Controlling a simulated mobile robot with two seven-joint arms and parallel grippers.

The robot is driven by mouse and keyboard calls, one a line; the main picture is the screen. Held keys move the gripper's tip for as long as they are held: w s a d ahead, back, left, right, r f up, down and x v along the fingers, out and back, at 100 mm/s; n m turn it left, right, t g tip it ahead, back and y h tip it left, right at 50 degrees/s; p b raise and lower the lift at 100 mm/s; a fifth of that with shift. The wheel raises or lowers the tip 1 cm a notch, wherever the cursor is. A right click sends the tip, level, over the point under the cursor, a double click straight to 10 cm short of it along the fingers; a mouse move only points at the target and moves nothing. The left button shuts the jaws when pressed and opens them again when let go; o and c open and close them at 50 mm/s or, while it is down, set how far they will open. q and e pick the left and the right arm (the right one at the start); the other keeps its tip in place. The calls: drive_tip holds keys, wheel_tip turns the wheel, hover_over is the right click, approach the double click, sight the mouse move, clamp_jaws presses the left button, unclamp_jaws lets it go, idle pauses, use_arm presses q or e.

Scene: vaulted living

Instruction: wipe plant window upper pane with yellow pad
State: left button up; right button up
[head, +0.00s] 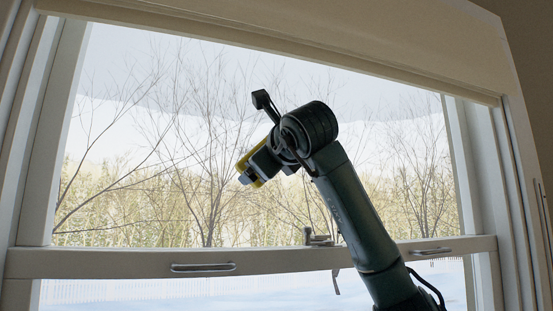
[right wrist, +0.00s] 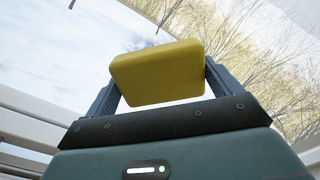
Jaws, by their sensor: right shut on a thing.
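The upper pane (head: 130,130) of the window fills most of the head view, with bare trees and snow seen through it. My right arm rises from the lower right in front of it. My right gripper (head: 255,168) is at the middle of the pane's width and is partly hidden by my own wrist. It is shut on the yellow pad (right wrist: 158,73), which sits between both fingers in the right wrist view. A yellow edge of the pad also shows in the head view (head: 242,163). I cannot tell whether the pad touches the glass. My left gripper is not in view.
A white rail (head: 110,262) runs below the upper pane, with a metal handle (head: 203,267) at left, another (head: 431,251) at right and a latch (head: 318,238) near the middle. White frame sides bound the pane. A wide beige band (head: 330,25) crosses the top.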

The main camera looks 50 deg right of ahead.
sight(236, 148)
drive_tip(key=shift+w+a+p, duration=0.15)
drive_tip(key=shift+w+a, duration=0.3)
drive_tip(key=shift+a, duration=0.3)
drive_tip(key=shift+w+a+p, duration=0.15)
drive_tip(key=shift+w+a, duration=0.25)
drive_tip(key=shift+a, duration=0.4)
drive_tip(key=shift+w+a+p, duration=0.15)
drive_tip(key=shift+w+a, duration=0.3)
drive_tip(key=shift+a, duration=0.3)
drive_tip(key=shift+r+p, duration=0.95)
drive_tip(key=shift+r, duration=0.45)
drive_tip(key=shift+s+d+f, duration=0.1)
drive_tip(key=shift+s+d, duration=0.2)
drive_tip(key=shift+d, duration=0.25)
drive_tip(key=shift+s+d, duration=0.25)
drive_tip(key=shift+d, duration=0.25)
drive_tip(key=shift+s+d, duration=2.35)
drive_tip(key=shift+d, duration=1.95)
drive_tip(key=shift+w+a, duration=0.95)
drive_tip(key=shift+a, duration=0.85)
drive_tip(key=shift+w+a, duration=1)
drive_tip(key=shift+a, duration=0.75)
drive_tip(key=shift+w+a, duration=0.95)
drive_tip(key=shift+a, duration=0.85)
drive_tip(key=shift+s+a+b, duration=0.25)
drive_tip(key=shift+s+b, duration=0.05)
drive_tip(key=shift+s, duration=0.2)
drive_tip(key=shift+b+v, duration=0.4)
drive_tip(key=shift+v, duration=2)
